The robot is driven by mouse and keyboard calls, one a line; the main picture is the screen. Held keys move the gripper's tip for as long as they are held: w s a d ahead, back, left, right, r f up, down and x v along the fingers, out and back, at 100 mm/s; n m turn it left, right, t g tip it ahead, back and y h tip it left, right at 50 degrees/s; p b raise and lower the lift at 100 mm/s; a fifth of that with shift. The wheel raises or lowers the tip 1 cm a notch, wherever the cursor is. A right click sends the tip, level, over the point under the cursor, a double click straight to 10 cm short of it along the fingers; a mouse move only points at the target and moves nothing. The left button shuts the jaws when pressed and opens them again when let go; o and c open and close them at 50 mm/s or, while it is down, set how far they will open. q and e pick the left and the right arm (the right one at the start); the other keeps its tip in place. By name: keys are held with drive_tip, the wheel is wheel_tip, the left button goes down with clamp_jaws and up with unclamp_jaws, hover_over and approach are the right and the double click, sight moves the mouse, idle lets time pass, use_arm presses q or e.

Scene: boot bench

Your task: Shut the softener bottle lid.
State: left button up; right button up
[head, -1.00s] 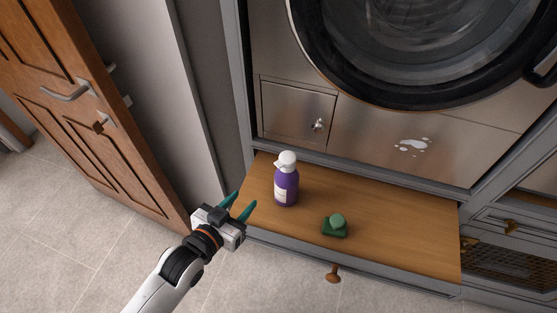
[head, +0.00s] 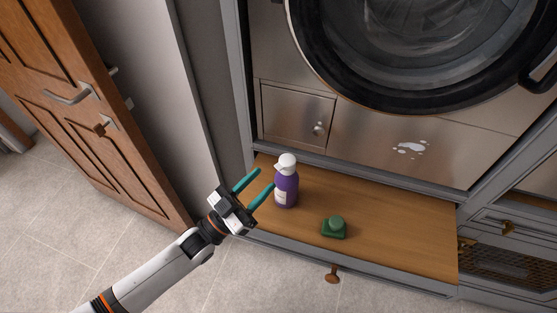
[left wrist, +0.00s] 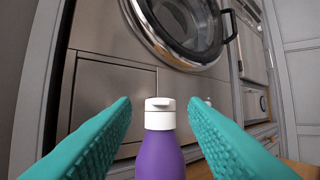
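The softener bottle (head: 286,188) is purple with a white label and a white cap, and stands upright on the wooden bench board. My left gripper (head: 257,182) is open with teal fingers, just left of the bottle. In the left wrist view the fingers (left wrist: 160,125) spread either side of the bottle, which lies beyond them. Nothing is between the fingertips in the head view. My right gripper is not in view.
A green sponge-like block with a rounded top (head: 334,228) sits on the board (head: 400,232), right of the bottle. A wooden door (head: 100,120) stands at left.

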sight(278, 167)
use_arm(q)
drive_tip(key=p+x, duration=0.1)
drive_tip(key=x, duration=0.5)
drive_tip(key=shift+w+d, duration=0.2)
drive_tip(key=shift+d, duration=0.05)
drive_tip(key=shift+s, duration=0.1)
clamp_jaws()
